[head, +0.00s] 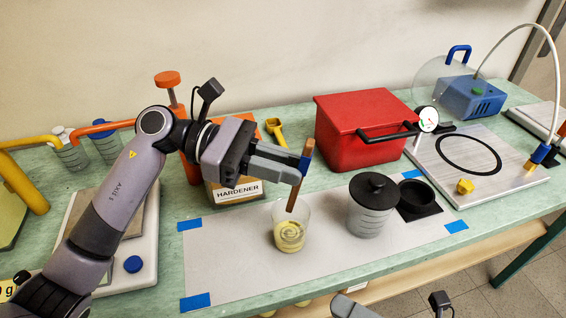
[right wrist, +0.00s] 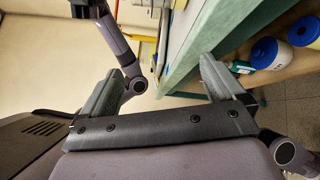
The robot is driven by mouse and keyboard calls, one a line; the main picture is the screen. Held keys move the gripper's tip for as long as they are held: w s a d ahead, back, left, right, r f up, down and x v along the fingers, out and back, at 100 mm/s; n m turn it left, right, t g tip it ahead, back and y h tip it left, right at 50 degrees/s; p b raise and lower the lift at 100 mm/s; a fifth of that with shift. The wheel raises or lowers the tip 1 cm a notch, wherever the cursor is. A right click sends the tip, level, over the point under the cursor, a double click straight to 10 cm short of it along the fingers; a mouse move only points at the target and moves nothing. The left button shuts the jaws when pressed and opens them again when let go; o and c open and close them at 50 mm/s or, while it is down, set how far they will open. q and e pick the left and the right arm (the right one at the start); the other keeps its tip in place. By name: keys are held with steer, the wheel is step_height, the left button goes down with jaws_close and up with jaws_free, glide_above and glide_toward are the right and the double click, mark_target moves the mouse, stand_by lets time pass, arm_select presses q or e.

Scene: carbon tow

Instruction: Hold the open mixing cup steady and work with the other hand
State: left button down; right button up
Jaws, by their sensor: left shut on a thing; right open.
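The open mixing cup (head: 290,246) is clear and stands upright on the grey mat, with a swirled yellowish mix in its bottom. My left gripper (head: 302,168) is shut on a brown stirring stick (head: 299,188) with a blue band. It holds the stick tilted above the cup, with the lower end at or just inside the cup's mouth; whether it touches the wall I cannot tell. My right gripper (right wrist: 162,65) is open and empty in the right wrist view, below the table's front edge and away from the cup. Only bits of my right arm show at the head view's bottom edge.
A grey cup with a black lid (head: 374,190) stands right of the mixing cup, beside a black holder (head: 420,198). Behind are a HARDENER box (head: 236,193) and a red case (head: 365,125). The mat's front (head: 330,270) is clear.

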steer(key=w+a+r+n+g, duration=0.25)
steer(key=a+r+n, duration=0.2)
steer(key=n, duration=0.25)
steer(key=n+t+h, duration=0.1)
steer(key=n+h, duration=0.2)
steer(key=n, duration=0.4)
glide_toward(305, 237)
steer(key=shift+w+a, duration=0.2)
steer(key=shift+a, duration=0.3)
steer(key=shift+w+a, duration=0.2)
steer(key=shift+a, duration=0.3)
steer(key=shift+w+a+f, duration=0.1)
steer(key=shift+w+a, duration=0.2)
steer(key=shift+a, duration=0.05)
steer(key=x, duration=0.9)
steer(key=shift+f, duration=0.15)
steer(key=c, duration=0.8)
steer(key=shift+o, duration=0.2)
steer(key=shift+d, duration=0.1)
steer(key=o, duration=0.8)
